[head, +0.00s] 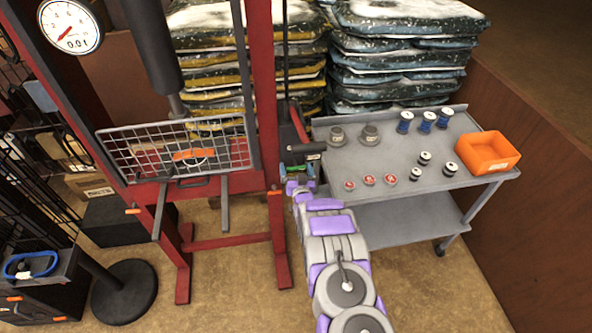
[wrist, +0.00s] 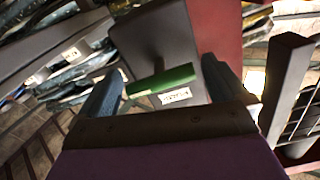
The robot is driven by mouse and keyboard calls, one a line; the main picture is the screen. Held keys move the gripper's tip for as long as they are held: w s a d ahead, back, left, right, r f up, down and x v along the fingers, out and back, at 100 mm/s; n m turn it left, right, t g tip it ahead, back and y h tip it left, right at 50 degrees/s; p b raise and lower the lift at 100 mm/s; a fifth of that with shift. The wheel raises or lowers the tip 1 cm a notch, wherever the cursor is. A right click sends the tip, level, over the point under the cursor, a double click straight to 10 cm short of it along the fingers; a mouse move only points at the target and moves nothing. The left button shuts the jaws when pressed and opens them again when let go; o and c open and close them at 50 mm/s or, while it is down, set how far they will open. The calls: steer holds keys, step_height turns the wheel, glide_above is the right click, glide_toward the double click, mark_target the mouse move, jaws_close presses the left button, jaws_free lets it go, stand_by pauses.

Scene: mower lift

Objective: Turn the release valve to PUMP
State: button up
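The release valve's green handle (wrist: 162,79) shows in the wrist view between my gripper's two dark fingers. It lies crosswise and slightly tilted, its right end higher in the picture. A dark stem and a dark housing (wrist: 150,35) are behind it. A small white label (wrist: 175,96) sits beside the handle; its text is too small to read. My gripper (wrist: 163,88) is open, with its fingers wide apart near the handle's two ends. I cannot tell if they touch it. In the head view, my gripper (head: 297,172) is at the press's right post, with a bit of green showing there.
The red press frame (head: 265,110) with a wire guard (head: 180,150) and a gauge (head: 70,27) stands left of my arm. A grey cart (head: 405,180) with spools and an orange bin (head: 487,152) is close on the right. Stacked bags (head: 400,55) stand behind.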

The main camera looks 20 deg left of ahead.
steer(key=c, duration=0.6)
steer(key=shift+n, duration=0.3)
steer(key=n+p, duration=0.2)
steer(key=n, duration=0.1)
steer(key=shift+s+n, duration=0.1)
steer(key=shift+n, duration=0.2)
steer(key=n+p, duration=0.1)
steer(key=n, duration=0.3)
steer(key=shift+n+p, duration=0.3)
steer(key=shift+p, duration=0.05)
steer(key=n+p, duration=0.1)
steer(key=n, duration=0.4)
steer(key=shift+s+a+n+p, duration=0.1)
steer(key=shift+n+p, duration=0.35)
steer(key=shift+n, duration=1.65)
steer(key=shift+c, duration=0.2)
